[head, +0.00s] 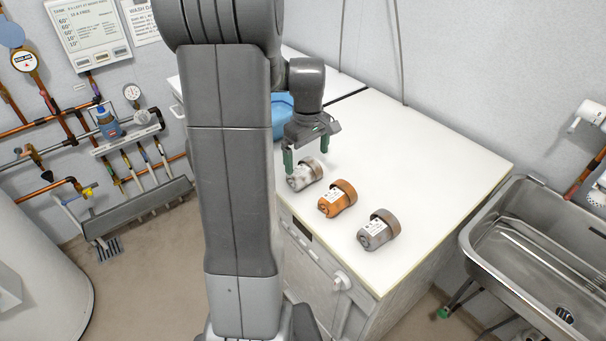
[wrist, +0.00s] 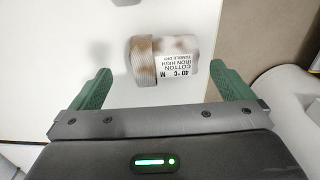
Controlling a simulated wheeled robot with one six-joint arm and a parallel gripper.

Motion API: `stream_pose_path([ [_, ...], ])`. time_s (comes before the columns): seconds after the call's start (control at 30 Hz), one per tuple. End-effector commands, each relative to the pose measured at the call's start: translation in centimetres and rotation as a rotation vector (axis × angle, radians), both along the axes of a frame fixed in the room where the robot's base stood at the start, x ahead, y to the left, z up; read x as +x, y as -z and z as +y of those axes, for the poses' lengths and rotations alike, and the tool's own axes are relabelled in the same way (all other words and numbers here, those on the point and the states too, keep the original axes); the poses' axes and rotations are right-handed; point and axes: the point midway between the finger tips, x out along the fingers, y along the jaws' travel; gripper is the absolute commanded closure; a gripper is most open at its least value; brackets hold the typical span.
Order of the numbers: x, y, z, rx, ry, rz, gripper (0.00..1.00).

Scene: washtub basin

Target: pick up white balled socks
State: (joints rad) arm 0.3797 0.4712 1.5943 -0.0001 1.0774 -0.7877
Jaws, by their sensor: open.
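The white balled socks (head: 301,177) lie on the white worktop, the leftmost of three sock balls in the head view. They have a brownish cuff and a white label. In the wrist view the white balled socks (wrist: 176,58) lie ahead of the fingertips, roughly centred between them, with the label facing my gripper. My gripper (head: 306,164) is open, with green fingers on either side of the socks in the head view. In the wrist view my gripper (wrist: 167,82) is empty, and the socks sit just beyond the finger ends. I cannot tell its exact height above the worktop.
Orange balled socks (head: 337,200) and grey balled socks (head: 378,230) lie in a row toward the right. A blue object (head: 284,112) stands behind, partly hidden by my arm. A metal sink (head: 540,250) is at the right. The worktop (head: 430,160) is clear behind the row.

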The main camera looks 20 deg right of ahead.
Motion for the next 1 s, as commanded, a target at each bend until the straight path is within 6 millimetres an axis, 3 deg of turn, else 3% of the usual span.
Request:
stream_pose_path([
  [0.4, 0.2, 4.9, 0.8, 0.001, 0.0, 0.001, 0.0],
  [0.7, 0.2, 5.4, 0.7, -0.001, 0.0, -0.001, 0.0],
  [0.9, 0.2, 5.3, 0.7, -0.001, 0.0, -0.001, 0.39],
  [1.0, 0.2, 5.3, 0.7, -0.001, 0.0, -0.001, 0.43],
])
